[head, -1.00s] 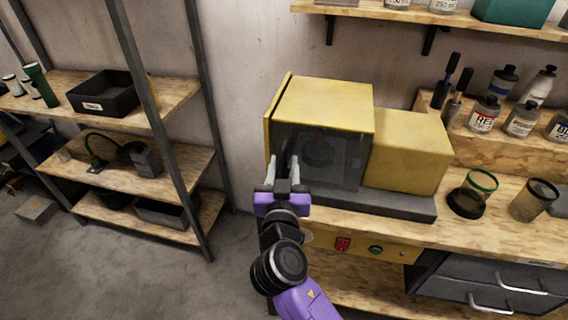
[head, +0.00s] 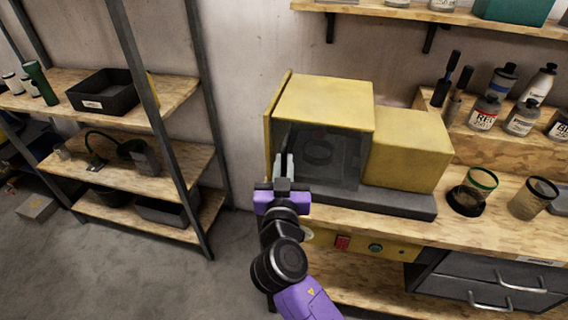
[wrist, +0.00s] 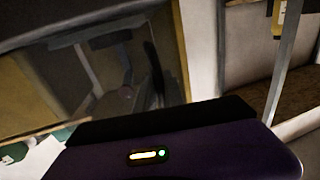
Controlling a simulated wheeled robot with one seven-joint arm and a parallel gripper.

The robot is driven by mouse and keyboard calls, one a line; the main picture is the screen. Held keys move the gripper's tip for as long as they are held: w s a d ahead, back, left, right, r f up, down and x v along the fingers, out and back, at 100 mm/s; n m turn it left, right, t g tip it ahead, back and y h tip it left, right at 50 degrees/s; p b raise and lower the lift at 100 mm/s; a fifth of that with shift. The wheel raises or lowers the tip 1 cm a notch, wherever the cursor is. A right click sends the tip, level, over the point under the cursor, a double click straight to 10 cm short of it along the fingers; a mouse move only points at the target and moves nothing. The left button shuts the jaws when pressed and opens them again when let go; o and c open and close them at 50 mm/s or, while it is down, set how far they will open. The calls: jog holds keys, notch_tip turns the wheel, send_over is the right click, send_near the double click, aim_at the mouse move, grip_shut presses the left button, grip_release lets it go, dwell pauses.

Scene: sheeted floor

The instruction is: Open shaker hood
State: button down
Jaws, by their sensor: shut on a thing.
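The shaker is a yellow box (head: 325,98) on a dark grey base, standing on the wooden bench. Its hood front is a dark see-through window (head: 335,158), which looks shut, with a round part dimly visible behind it. My gripper (head: 284,164) is at the left part of this front, with its fingers close together on the hood handle. The fingers largely hide the handle in the head view. In the wrist view the hood window (wrist: 120,75) fills the upper left and mirrors the gripper; the fingertips are not clear there.
A lower yellow housing (head: 408,150) adjoins the shaker at right. Sieve-like cups (head: 530,198) and bottles (head: 485,113) stand farther right. A red switch (head: 343,243) and green button (head: 375,248) are on the front panel. A metal-post shelf (head: 160,100) stands at left, with open floor before it.

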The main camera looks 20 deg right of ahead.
dwell(0.9)
jog(key=s+d+p, duration=0.2)
jog(key=s+d, duration=1)
jog(key=d, duration=0.5)
jog(key=shift+s, duration=0.15)
jog(key=shift+f, duration=0.1)
jog(key=c, duration=1.5)
grip_release()
jog(key=shift+o, duration=0.2)
jog(key=shift+a, duration=0.1)
